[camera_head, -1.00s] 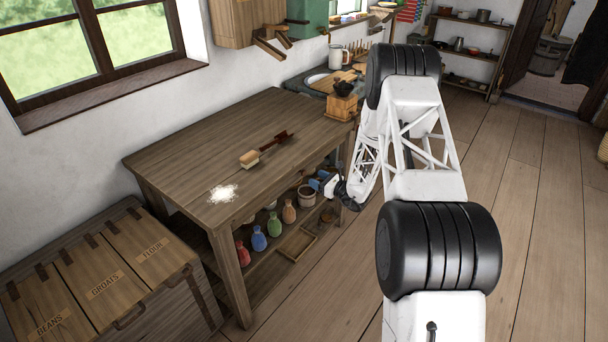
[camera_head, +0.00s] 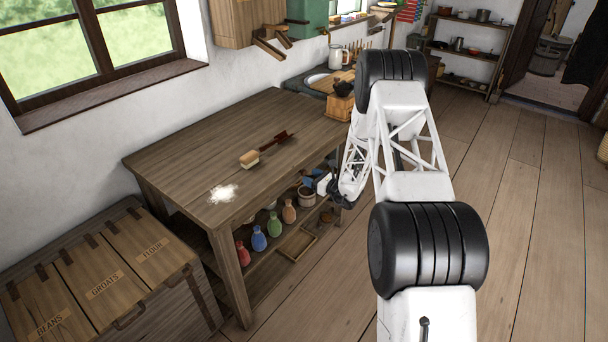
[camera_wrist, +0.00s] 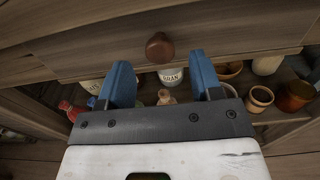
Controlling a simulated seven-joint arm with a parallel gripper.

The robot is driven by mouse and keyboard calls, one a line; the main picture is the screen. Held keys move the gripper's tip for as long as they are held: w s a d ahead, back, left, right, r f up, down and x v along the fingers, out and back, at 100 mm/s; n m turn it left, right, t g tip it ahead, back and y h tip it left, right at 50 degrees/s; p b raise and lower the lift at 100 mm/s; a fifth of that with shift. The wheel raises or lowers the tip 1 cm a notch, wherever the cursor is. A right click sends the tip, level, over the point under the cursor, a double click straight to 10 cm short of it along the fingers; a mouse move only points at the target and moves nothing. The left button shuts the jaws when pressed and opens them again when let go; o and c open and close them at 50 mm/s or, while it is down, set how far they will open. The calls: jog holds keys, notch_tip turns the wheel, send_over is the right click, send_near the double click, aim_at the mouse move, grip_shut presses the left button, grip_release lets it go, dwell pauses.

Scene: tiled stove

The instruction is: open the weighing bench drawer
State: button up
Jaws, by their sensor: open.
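The weighing bench (camera_head: 190,150) is a wooden table with a shelf below, left of my arm in the head view. In the wrist view its drawer front (camera_wrist: 230,32) spans the upper part, with a round brown knob (camera_wrist: 160,47) near the middle. My gripper (camera_wrist: 163,75) has two blue fingers, open and empty. The knob shows above and between the fingertips, and I see no contact. In the head view the gripper shows only in part, a bit of blue (camera_head: 311,178) by the bench's right end. The drawer looks shut.
A wooden bin (camera_head: 110,275) stands left. Floor to the right is clear.

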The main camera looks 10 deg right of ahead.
aim_at(305, 174)
jog(key=shift+x, duration=2.1)
grip_shut()
